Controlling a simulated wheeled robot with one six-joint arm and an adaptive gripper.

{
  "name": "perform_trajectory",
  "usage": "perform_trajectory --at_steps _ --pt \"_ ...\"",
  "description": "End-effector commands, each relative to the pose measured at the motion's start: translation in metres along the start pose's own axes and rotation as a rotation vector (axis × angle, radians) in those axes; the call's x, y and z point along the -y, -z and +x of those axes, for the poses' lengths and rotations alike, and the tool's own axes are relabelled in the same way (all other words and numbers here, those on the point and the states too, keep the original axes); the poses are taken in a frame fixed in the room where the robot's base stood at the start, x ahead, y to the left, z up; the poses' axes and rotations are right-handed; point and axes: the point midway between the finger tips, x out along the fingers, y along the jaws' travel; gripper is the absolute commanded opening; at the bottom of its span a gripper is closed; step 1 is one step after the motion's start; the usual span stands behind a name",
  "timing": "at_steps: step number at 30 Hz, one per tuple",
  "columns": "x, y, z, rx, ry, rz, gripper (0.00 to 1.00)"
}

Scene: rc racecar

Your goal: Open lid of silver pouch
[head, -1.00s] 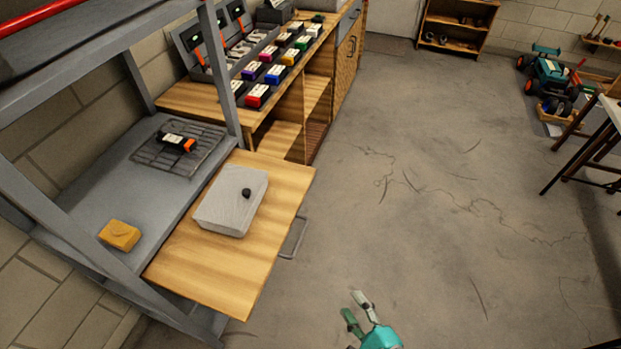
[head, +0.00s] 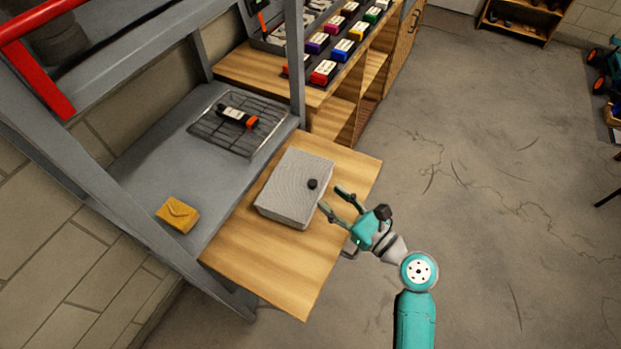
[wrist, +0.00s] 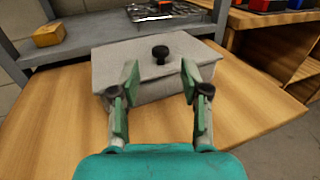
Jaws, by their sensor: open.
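The silver pouch (head: 291,193) is a grey, box-shaped case with a black knob (head: 312,184) on its lid. It lies shut on the wooden board. My gripper (head: 334,199) is open and empty at the right side of the pouch, with its fingers pointing toward the knob. In the wrist view the pouch (wrist: 125,62) lies ahead, and the knob (wrist: 160,54) shows between and beyond the open fingertips (wrist: 158,78). I cannot tell whether a fingertip touches the pouch.
The wooden board (head: 270,265) extends from a grey metal shelf (head: 150,165). Several coloured packs line the counter behind. Open floor (head: 500,220) lies to the right.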

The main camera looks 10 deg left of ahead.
Motion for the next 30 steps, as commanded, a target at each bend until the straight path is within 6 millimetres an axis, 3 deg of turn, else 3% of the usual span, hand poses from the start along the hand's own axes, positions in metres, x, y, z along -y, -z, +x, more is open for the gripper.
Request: perform_trajectory --at_steps 6,12,25,30 --pt "-0.001 0.0 0.04 0.0 -0.003 -0.003 0.46" --pt "0.0 0.0 0.064 0.0 0.0 -0.003 0.46" --pt "0.0 0.0 0.072 0.0 0.001 -0.002 0.46" --pt "0.0 0.0 0.072 0.0 0.001 -0.003 0.06"
